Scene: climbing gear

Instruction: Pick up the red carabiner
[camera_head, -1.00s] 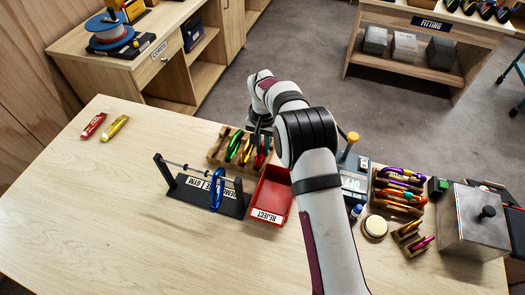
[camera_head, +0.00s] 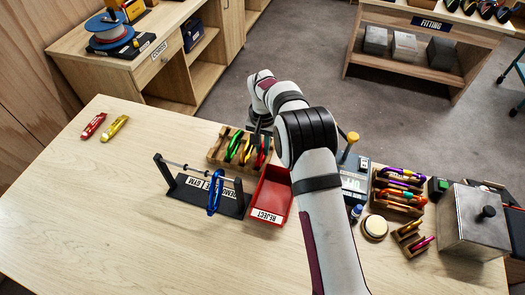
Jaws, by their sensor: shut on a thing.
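The red carabiner (camera_head: 262,154) stands upright in a wooden slotted rack (camera_head: 219,154) near the middle of the table, at the right end of its row. Green and yellow-green carabiners (camera_head: 234,146) stand to its left. My gripper (camera_head: 260,134) points down at the top of the red carabiner and is shut on it. My arm and wrist partly hide the fingers and the rack's right side.
A red reject tray (camera_head: 270,213) sits just in front of the rack. A black stand (camera_head: 187,186) with a bar and a hanging blue carabiner (camera_head: 215,192) is at front left. A steel box (camera_head: 470,225) stands at right. The left tabletop is mostly clear.

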